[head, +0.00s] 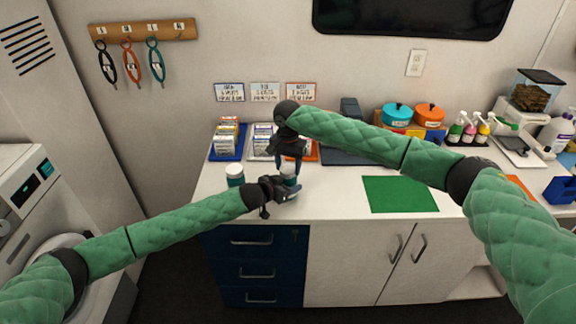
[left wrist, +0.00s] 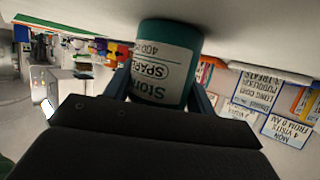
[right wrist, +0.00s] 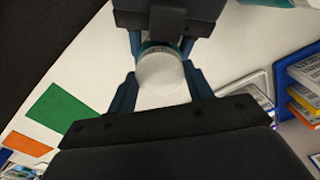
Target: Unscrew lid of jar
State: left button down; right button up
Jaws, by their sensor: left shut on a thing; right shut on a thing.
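The jar (head: 289,180) stands on the white counter; its body is teal with a white label, and it shows large in the left wrist view (left wrist: 165,62). My left gripper (head: 285,190) is shut on the jar's body from the side, with its fingers on both sides in the left wrist view. The jar's white round lid (right wrist: 160,72) shows in the right wrist view. My right gripper (head: 290,163) points down from above and is shut on the lid, a finger on either side. In the head view the grippers hide much of the jar and lid.
A second teal jar (head: 235,176) stands just left on the counter. Trays with small boxes, a blue one (head: 227,157) among them, stand behind. A green mat (head: 400,194) lies to the right. Orange and teal pots (head: 397,113) stand at the back right.

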jog(key=shift+n, duration=1.7)
jog(key=o, duration=1.1)
jog(key=shift+r, duration=2.25)
jog(key=shift+c, duration=0.4)
jog(key=shift+r+m, duration=1.65)
jog(key=shift+m, duration=0.05)
jog(key=shift+f, duration=3.9)
jog(key=shift+c, duration=0.2)
